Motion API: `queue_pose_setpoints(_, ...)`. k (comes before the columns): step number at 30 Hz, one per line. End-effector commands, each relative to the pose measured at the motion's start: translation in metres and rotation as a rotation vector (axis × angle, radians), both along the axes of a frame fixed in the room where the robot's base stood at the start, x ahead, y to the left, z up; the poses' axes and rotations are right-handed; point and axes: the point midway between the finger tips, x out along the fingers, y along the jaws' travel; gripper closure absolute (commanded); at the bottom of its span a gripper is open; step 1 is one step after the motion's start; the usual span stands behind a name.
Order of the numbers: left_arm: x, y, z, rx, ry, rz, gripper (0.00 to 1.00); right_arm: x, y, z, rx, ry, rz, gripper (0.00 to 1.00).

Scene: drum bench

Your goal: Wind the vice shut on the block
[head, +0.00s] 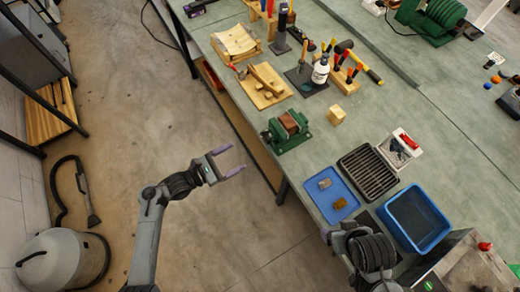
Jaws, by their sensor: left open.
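The green vice (291,143) stands near the left edge of the bench. A reddish-brown block (290,122) sits between its jaws; I cannot tell whether both jaws touch it. The vice's winding end (267,135) faces left, toward the bench edge. My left gripper (232,160) is open and empty over the floor, left of and a little below the vice, not touching it. My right gripper (330,236) is at the lower right by the blue tray; its fingers are too unclear to read.
A pale wooden block (336,115) lies right of the vice. A blue tray (319,201), a black rack (368,172) and a blue bin (413,219) stand below right. Wooden boards and tools crowd the bench above. The floor left of the bench is clear around my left gripper.

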Motion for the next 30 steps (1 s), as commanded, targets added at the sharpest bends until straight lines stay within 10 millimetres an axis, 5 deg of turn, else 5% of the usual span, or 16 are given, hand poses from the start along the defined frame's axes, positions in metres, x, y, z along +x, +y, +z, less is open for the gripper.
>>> queue_pose_setpoints(3,0.011,0.000,-0.012,-0.086,0.026,-0.012,0.21,0.000,0.000,-0.026,0.000,0.000,0.000,0.21)
queue_pose_setpoints(11,0.022,-0.007,-0.010,-0.154,0.050,-0.026,0.21,0.000,0.000,-0.036,0.000,0.000,0.000,0.21)
queue_pose_setpoints(30,0.070,-0.081,-0.010,-0.150,0.050,-0.024,0.21,0.000,0.000,-0.054,0.000,0.000,0.000,0.21)
